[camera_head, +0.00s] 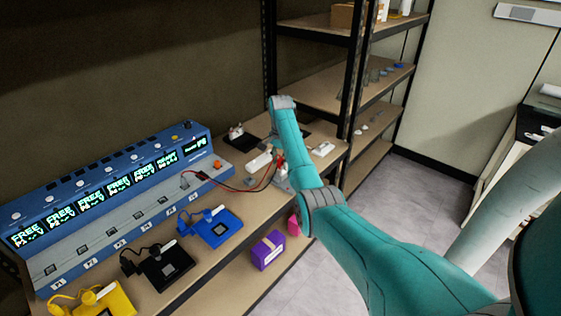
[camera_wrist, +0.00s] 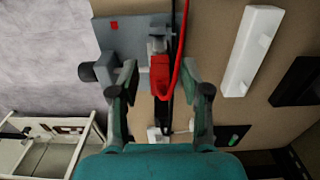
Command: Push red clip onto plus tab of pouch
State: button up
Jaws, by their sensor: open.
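In the wrist view, the red clip (camera_wrist: 160,77) with its red cable lies between the two fingers of my gripper (camera_wrist: 162,80). The fingers are apart, with a visible gap on each side of the clip. The clip's far end is at a small silvery piece (camera_wrist: 157,46) on a grey fixture (camera_wrist: 120,38) with a red square mark. I cannot tell whether that piece is the pouch's plus tab or whether the clip is seated on it. The pouch itself is not clearly seen. In the head view my arm hides most of the gripper and clip.
A white block (camera_wrist: 252,50) and a dark plate (camera_wrist: 296,82) lie right of the fixture. A blue multi-channel unit (camera_head: 120,190) stands along the wall. Blue (camera_head: 213,228), black (camera_head: 165,265) and yellow (camera_head: 108,300) holders line the bench. A shelf rack (camera_head: 350,90) stands behind.

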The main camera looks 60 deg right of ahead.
aim_at(280, 159)
jog(key=shift+r, duration=0.1)
jog(key=shift+r, duration=3.65)
